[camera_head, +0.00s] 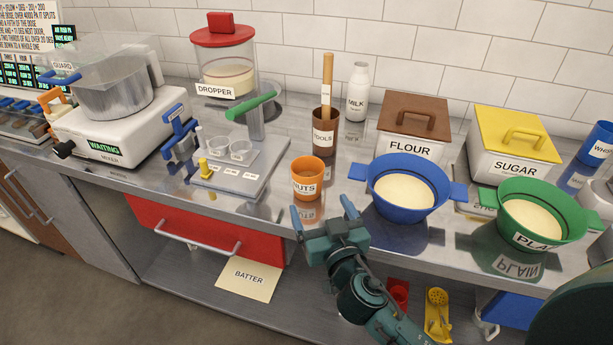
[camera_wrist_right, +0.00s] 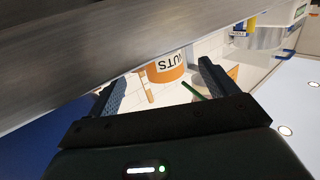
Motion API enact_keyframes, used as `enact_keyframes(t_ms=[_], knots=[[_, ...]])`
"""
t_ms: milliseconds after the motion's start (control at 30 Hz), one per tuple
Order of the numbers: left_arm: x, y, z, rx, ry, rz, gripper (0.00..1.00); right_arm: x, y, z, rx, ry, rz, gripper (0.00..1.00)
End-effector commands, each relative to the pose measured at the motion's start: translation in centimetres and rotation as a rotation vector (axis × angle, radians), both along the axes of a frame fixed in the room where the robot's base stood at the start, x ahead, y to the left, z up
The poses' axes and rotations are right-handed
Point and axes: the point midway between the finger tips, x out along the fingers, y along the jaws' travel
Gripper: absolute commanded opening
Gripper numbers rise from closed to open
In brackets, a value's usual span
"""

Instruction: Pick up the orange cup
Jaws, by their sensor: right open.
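The orange cup (camera_head: 308,180), labelled NUTS, stands upright on the steel counter near its front edge. My right gripper (camera_head: 321,213) is open, with its two blue fingers in front of and just below the cup in the head view. In the right wrist view the cup (camera_wrist_right: 165,67) shows ahead, between the two fingers of the gripper (camera_wrist_right: 162,82). Nothing is between the fingers, and they appear apart from the cup. My left gripper is not in view.
A blue bowl (camera_head: 432,205) stands right of the cup, and a green bowl (camera_head: 570,225) further right. The brown TOOLS holder (camera_head: 326,140) is behind the cup. The dropper stand (camera_head: 228,190) is to its left. A red drawer (camera_head: 210,235) is below the counter.

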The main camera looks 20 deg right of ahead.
Motion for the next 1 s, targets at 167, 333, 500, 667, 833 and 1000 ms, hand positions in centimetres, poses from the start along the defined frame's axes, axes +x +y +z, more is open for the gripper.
enact_keyframes(t_ms=[167, 333, 500, 667, 833, 1000], knots=[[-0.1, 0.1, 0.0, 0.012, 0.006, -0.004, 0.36, 1.8, 0.0, -0.1, -0.001, 0.002, 0.001, 0.85], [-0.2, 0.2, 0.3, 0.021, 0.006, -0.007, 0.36, 3.2, 0.1, -0.1, -0.003, 0.000, 0.001, 0.85], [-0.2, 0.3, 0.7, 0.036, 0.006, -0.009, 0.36, 5.8, 0.1, -0.3, -0.002, 0.001, 0.000, 0.85], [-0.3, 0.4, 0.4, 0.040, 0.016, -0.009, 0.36, 7.1, 0.1, -0.5, 0.000, 0.002, 0.000, 0.85], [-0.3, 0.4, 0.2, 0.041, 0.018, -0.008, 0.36, 7.1, 0.1, -0.7, 0.001, 0.003, 0.001, 0.85], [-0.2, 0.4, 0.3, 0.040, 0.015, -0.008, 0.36, 7.1, 0.1, -0.6, 0.001, 0.003, 0.001, 0.77]])
